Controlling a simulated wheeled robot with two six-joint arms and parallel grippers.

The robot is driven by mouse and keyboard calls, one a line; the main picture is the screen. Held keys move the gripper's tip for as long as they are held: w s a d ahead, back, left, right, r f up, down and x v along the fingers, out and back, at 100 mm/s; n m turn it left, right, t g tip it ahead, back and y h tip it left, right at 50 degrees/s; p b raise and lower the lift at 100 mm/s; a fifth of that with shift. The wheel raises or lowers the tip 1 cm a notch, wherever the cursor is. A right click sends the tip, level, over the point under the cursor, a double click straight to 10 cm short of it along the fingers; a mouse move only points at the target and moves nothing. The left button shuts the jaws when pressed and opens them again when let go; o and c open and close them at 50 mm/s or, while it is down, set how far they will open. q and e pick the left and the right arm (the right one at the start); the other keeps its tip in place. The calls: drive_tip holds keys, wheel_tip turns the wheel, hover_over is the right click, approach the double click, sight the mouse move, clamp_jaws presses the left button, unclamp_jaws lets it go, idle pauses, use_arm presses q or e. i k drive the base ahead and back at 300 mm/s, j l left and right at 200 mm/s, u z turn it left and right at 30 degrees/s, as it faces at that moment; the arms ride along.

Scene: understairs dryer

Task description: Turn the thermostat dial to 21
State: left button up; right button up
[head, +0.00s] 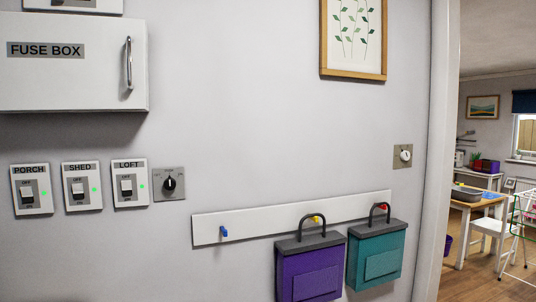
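Two round controls show on the wall in the head view. A black knob (169,184) with a light pointer mark sits on a square grey plate (160,195), right of the LOFT switch. The small print around it is too small to read. A white knob (405,155) sits on a small beige plate (397,162) farther right, near the door frame. I cannot read any number or the word thermostat on either plate, so I cannot tell which one is the thermostat dial. Neither of my grippers is in view.
PORCH (31,189), SHED (82,186) and LOFT (129,183) switches show green lights. A closed fuse box (75,75) with a handle is above. A doorway opens at right.

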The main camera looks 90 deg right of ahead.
sight(404, 155)
drive_tip(key=z, duration=3.65)
